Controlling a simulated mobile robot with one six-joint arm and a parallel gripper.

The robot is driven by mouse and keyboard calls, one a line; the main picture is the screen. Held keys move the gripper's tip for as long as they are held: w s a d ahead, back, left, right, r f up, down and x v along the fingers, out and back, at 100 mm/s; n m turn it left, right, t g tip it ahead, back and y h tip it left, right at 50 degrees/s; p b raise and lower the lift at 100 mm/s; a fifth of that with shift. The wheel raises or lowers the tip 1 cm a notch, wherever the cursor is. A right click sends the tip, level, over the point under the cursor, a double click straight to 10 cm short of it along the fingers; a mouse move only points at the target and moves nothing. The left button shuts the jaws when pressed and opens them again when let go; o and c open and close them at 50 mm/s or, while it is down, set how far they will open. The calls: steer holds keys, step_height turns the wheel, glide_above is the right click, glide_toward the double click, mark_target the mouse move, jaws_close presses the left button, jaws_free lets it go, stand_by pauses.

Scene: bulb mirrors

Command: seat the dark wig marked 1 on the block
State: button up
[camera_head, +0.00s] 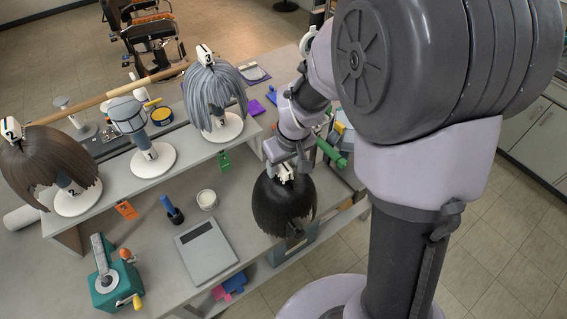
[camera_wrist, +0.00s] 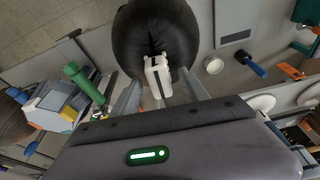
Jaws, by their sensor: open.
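The dark wig (camera_head: 284,205) is at the front right of the table, above a blue-grey support that it mostly hides. It also fills the top of the wrist view (camera_wrist: 155,35). A white tab (camera_wrist: 158,77) sits on its crown; I cannot read a mark on it. My gripper (camera_head: 285,172) is directly over the wig's crown. In the wrist view its open fingers (camera_wrist: 160,92) stand either side of the tab, with visible gaps. The bare grey-blue block (camera_head: 127,114) stands on a white round base marked 1 on the raised shelf.
A brown wig (camera_head: 48,165) marked 2 and a grey wig (camera_head: 214,97) marked 3 flank the block on stands. A wooden rod (camera_head: 110,95) runs behind it.

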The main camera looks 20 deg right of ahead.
step_height(320, 180, up, 7)
steer(key=p, duration=0.5)
steer(key=p+v, duration=0.4)
steer(key=v, duration=1.3)
steer(key=s+a+f+m+t+b, duration=0.1)
steer(key=s+a+f+m+b, duration=0.1)
steer(key=s+f+b, duration=0.5)
steer(key=s+a+f+m+t+y+b, duration=0.1)
steer(key=s+a+f+m+t+b, duration=0.1)
steer(key=s+f+m+b, duration=0.3)
steer(key=s+f+b, duration=0.3)
steer(key=f+b, duration=0.3)
steer(key=b, duration=0.3)
steer(key=shift+a+f, duration=0.2)
steer(key=shift+a, duration=0.15)
steer(key=shift+s, duration=0.1)
